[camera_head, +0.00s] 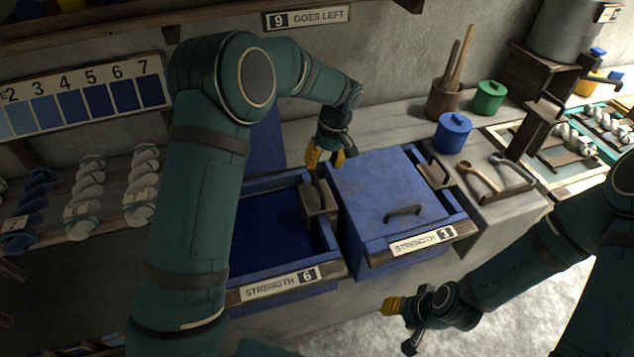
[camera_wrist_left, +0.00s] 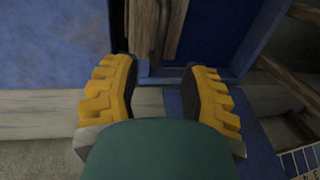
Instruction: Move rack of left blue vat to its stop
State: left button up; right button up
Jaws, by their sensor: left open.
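The left blue vat (camera_head: 293,280) is open, with dark blue liquid inside and a "STRENGTH 6" label on its front. Its wooden rack (camera_head: 319,203) sits at the vat's right side, and has an upright handle. My left gripper (camera_head: 326,158) is open and empty, above the back of the vat, behind the rack and apart from it. In the left wrist view the two yellow-padded fingers (camera_wrist_left: 160,92) are spread wide, with the wooden rack (camera_wrist_left: 145,28) beyond them at the top. My right gripper (camera_head: 400,322) is low at the front, its fingers apart and empty.
A second blue vat with a closed, handled lid (camera_head: 385,195) stands just right of the left vat. Its wooden rack (camera_head: 436,173) is at its right. Blue pot (camera_head: 453,133) and green pot (camera_head: 488,98) stand behind. Twisted yarn skeins (camera_head: 85,195) lie at left.

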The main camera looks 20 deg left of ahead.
aim_at(318, 182)
pick_arm(q)
jog(key=f, duration=0.4)
jog(key=a+f+b, duration=0.1)
jog(key=f, duration=0.2)
jog(key=shift+s+a, duration=0.1)
jog(key=shift+s, duration=0.3)
grip_shut()
grip_release()
jog(key=shift+r, duration=0.1)
notch_tip(318, 182, up, 12)
jog(key=w+d, duration=0.1)
jog(key=d, duration=0.1)
jog(key=shift+w+f, duration=0.15)
jog(key=shift+f, duration=0.05)
